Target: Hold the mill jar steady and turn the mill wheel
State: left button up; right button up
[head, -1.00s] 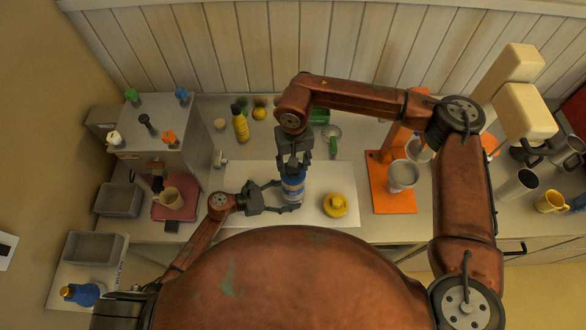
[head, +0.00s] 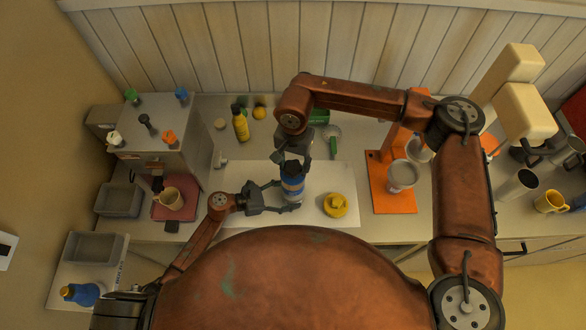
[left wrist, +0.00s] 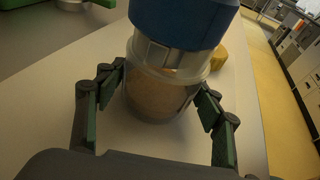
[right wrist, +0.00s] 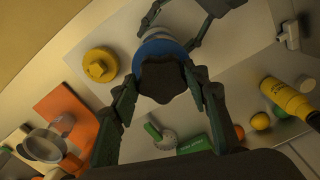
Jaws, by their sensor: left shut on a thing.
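The mill stands upright on a pale mat (head: 240,178). Its mill jar (left wrist: 160,98) is clear with pale brown contents, under a blue collar (head: 292,184). The dark lobed mill wheel (right wrist: 163,78) is on top and also shows in the head view (head: 293,167). My left gripper (head: 277,198) is shut on the mill jar from the side, one finger on each side in the left wrist view. My right gripper (right wrist: 163,92) is above the wheel, pointing down. Its fingers are spread either side of the wheel, apparently clear of it.
A yellow knobbed piece (head: 335,205) lies right of the mill. An orange stand (head: 393,190) with a metal cup is farther right. A yellow bottle (head: 240,124) and a green box (head: 319,117) are behind. The mat left of the mill is mostly clear.

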aim_at(294, 166)
jog(key=o, duration=0.4)
jog(key=shift+r, duration=3)
notch_tip(294, 166, up, 12)
